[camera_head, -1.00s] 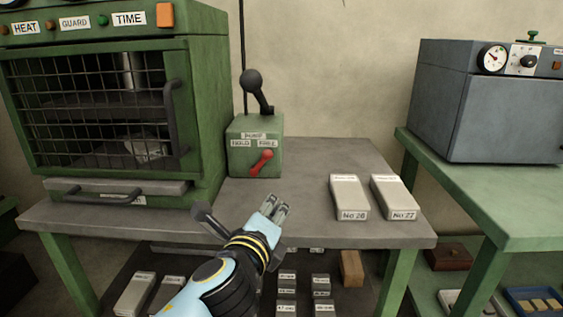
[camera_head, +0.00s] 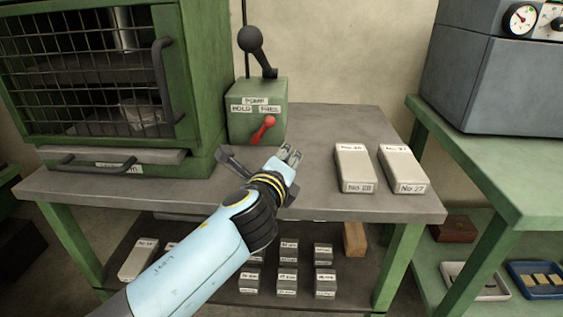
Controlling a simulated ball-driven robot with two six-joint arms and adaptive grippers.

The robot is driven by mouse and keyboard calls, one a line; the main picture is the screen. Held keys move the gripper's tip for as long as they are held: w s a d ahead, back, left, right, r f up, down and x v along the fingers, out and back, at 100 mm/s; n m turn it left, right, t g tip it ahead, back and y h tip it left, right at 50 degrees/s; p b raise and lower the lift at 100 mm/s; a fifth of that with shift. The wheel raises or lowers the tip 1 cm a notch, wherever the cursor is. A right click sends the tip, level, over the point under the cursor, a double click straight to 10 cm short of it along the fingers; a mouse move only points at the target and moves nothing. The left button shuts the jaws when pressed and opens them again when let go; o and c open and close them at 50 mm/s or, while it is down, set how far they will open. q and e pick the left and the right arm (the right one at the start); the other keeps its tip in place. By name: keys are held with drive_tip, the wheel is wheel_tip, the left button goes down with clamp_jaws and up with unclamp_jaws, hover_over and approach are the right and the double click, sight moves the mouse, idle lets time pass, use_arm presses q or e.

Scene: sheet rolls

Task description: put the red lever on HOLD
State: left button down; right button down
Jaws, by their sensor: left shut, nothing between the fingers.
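The red lever (camera_head: 264,128) is on the front of a green pump box (camera_head: 244,131) on the grey bench. Its knob leans up and to the right, toward the right-hand label (camera_head: 269,108), which seems to read FREE. The HOLD label (camera_head: 241,109) is on the left. My left gripper (camera_head: 291,154) is shut and empty. It appears in front of the box, below and right of the red lever, with a visible gap to it. My right gripper is out of view.
A black-knobbed lever (camera_head: 255,50) rises behind the box. A green oven (camera_head: 203,85) with a black handle (camera_head: 164,80) stands close on the left. Two pale blocks (camera_head: 355,168) (camera_head: 403,169) lie to the right. The bench (camera_head: 325,120) is bare between box and blocks.

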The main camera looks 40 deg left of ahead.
sight(263, 129)
use_arm(q)
drive_tip(key=x, duration=0.4)
drive_tip(key=a, duration=0.1)
drive_tip(key=a+r, duration=0.1)
drive_tip(key=a+p, duration=0.1)
drive_tip(key=shift+w+r, duration=0.3)
drive_tip(key=shift+a+r, duration=0.1)
drive_tip(key=shift+a, duration=0.25)
drive_tip(key=shift+a+b, duration=0.1)
drive_tip(key=shift+b, duration=0.25)
drive_tip(key=shift+s+a+r+n, duration=0.15)
drive_tip(key=shift+r+n, duration=0.2)
drive_tip(key=shift+n, duration=0.25)
drive_tip(key=shift+s+a+r+p, duration=0.1)
drive_tip(key=shift+a+r+p, duration=0.05)
drive_tip(key=shift+r+p, duration=0.25)
drive_tip(key=shift+f, duration=0.15)
